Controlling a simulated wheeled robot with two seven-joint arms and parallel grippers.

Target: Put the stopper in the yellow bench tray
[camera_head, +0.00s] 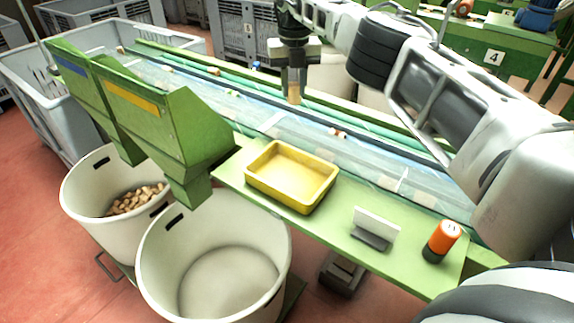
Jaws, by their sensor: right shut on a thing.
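The yellow bench tray (318,201) sits on the green bench at the near side of the conveyor and looks empty. My right gripper (293,92) points down over the far part of the conveyor, beyond and above the tray. It is shut on a tan cork stopper (294,98), whose lower end shows below the fingers. Whether the stopper touches the belt is hard to tell. My left gripper is not in view.
Small pieces, one red and white (338,133), lie on the conveyor (270,122). A white card holder (376,226) and an orange cylinder (442,240) stand right of the tray. A green chute (165,120) rises left of it, with white bins (150,262) below.

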